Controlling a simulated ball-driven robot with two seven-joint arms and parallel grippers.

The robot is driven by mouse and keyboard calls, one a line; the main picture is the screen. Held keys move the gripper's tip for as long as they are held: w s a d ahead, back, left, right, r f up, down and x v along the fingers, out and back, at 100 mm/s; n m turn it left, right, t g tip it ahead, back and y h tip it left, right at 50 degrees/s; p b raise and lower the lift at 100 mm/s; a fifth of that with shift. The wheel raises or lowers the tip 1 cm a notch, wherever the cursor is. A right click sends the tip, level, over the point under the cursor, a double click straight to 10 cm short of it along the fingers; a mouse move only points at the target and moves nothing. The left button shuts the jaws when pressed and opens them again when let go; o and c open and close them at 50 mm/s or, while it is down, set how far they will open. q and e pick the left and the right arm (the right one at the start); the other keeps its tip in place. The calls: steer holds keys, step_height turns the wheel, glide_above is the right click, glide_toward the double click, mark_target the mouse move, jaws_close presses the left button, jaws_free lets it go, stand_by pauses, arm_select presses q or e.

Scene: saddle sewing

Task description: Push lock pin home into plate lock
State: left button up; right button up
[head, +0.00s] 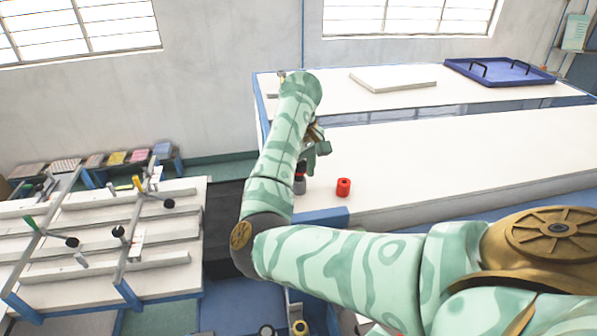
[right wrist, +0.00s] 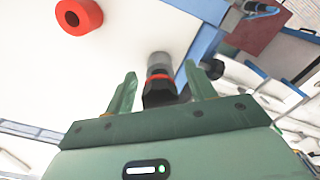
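My right gripper (head: 318,148) is above the near left corner of the white table, mostly hidden behind my own forearm in the head view. In the right wrist view its two green fingers (right wrist: 160,84) are spread apart. A small black and grey piece with a red ring (right wrist: 158,82) shows between and beyond the fingertips, with a gap on each side. The piece also shows beside my forearm in the head view (head: 299,180), partly covered. I cannot tell whether it is the lock pin or the plate lock. My left gripper is out of view.
A red ring-shaped spool (head: 343,187) stands on the white table (head: 430,160), right of the dark piece. A white board (head: 393,79) and a blue tray (head: 499,71) lie on the back table. A clamp bench (head: 100,235) stands at the left.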

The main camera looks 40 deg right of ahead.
steer(key=c, duration=1)
steer(key=shift+r, duration=0.1)
steer(key=shift+r+p, duration=1.65)
steer(key=shift+r, duration=0.5)
step_height(320, 180, up, 4)
steer(key=p, duration=0.3)
